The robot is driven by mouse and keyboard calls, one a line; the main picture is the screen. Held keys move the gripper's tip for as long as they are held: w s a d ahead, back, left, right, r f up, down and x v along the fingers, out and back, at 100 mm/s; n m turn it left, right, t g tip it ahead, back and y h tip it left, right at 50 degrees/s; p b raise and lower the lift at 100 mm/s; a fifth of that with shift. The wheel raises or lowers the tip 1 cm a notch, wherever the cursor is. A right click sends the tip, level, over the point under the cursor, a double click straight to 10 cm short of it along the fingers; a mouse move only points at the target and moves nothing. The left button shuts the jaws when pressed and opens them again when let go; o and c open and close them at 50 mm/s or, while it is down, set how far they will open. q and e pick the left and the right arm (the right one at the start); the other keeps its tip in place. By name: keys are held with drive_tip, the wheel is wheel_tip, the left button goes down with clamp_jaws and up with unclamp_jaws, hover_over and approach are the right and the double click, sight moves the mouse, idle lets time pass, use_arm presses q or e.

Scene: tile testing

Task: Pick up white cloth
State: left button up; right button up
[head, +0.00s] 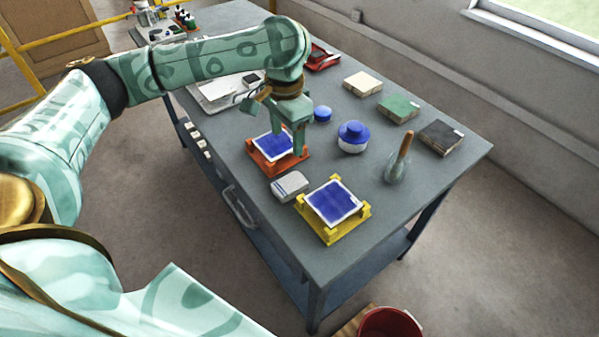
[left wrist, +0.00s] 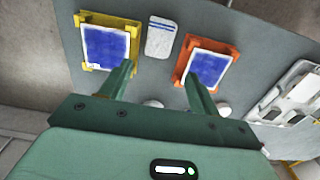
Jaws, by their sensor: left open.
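The white cloth (head: 290,186) is a small folded pad lying on the grey workbench between the orange and yellow stands. In the left wrist view the cloth (left wrist: 160,37) shows blue stripes and lies ahead of the fingertips. My left gripper (head: 288,145) points down over the bench by the orange stand, farther back than the cloth. In the left wrist view its two fingers (left wrist: 158,74) are apart with nothing between them. My right gripper is not in view.
Blue tiles sit on the orange stand (head: 298,166) and yellow stand (head: 326,236). A blue-lidded jar (head: 352,145), a wooden-handled tool (head: 402,155) and several blocks stand to the right. A white tray (head: 218,100) lies behind. A red bucket (head: 390,322) stands below the bench.

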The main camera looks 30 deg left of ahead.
use_arm(q)
drive_tip(key=b, duration=0.6)
hover_over(289, 182)
wheel_tip(289, 182, down, 11)
drive_tip(key=shift+s+d+r, duration=0.1)
drive_tip(key=shift+r, duration=0.05)
drive_tip(key=shift+f, duration=0.3)
wheel_tip(289, 182, down, 5)
drive_tip(key=b, duration=0.3)
drive_tip(key=shift+b, duration=0.4)
drive_tip(key=shift+r, duration=0.15)
drive_tip(key=shift+c, duration=0.6)
drive_tip(key=c, duration=0.5)
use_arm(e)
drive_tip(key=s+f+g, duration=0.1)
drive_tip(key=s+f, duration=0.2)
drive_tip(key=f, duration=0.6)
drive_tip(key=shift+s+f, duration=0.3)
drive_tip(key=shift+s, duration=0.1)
